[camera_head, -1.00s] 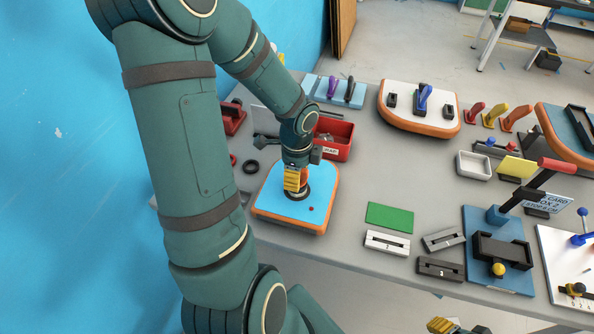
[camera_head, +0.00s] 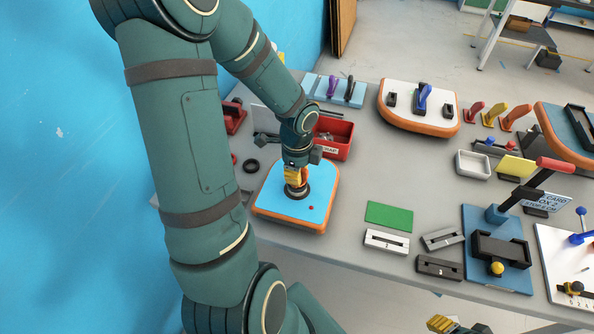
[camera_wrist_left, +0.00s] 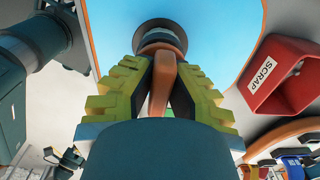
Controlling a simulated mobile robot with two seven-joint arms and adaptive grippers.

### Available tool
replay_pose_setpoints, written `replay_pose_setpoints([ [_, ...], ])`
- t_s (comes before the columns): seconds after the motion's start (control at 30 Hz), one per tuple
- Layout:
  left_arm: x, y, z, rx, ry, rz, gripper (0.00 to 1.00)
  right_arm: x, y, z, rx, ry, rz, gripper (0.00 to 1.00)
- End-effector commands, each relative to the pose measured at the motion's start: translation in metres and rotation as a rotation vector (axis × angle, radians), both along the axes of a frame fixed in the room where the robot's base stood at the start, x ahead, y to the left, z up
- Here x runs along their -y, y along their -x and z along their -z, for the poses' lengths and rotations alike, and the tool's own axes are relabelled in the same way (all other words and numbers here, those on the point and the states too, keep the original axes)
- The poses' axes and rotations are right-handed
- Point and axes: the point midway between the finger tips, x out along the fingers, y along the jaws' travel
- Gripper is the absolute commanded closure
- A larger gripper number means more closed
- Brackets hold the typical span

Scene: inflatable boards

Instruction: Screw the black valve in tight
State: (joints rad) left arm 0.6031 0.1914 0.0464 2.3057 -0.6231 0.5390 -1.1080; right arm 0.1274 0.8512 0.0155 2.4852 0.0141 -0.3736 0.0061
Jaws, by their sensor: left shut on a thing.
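A small board with a light-blue top (camera_head: 270,200) and orange rim lies near the table's left front edge. The round black valve (camera_head: 297,192) sits on its top, and shows in the left wrist view (camera_wrist_left: 158,32). An orange wrench-like piece (camera_wrist_left: 164,75) stands on the valve, with its upright handle between the yellow fingers. My left gripper (camera_head: 296,177) points down over the valve and is shut on this orange piece. The valve's seat is mostly hidden. Part of my right gripper (camera_head: 445,324) shows at the bottom edge; its jaws are cut off.
A red SCRAP bin (camera_head: 335,140) stands just behind the board. A black ring (camera_head: 251,166) lies to its left. A green pad (camera_head: 390,216) and slotted blocks (camera_head: 387,241) lie to the right. A white-topped board (camera_head: 420,108) is farther back. Bare table lies between the blue-topped board and the pad.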

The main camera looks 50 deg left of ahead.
Motion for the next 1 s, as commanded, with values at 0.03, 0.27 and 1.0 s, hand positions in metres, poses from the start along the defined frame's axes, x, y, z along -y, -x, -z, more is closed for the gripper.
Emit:
replay_pose_setpoints([
  [0.03, 0.001, 0.001, -0.001, -0.002, 0.002, 0.024, 1.00, 0.000, 0.000, -0.005, 0.000, 0.000, 0.000, 0.53],
  [0.27, 0.001, 0.001, -0.001, -0.003, 0.003, 0.138, 1.00, 0.000, 0.000, -0.015, 0.000, 0.000, 0.000, 0.53],
  [1.0, 0.001, 0.001, 0.000, -0.003, 0.003, 0.278, 1.00, 0.000, 0.000, -0.027, 0.000, 0.000, 0.000, 0.53],
])
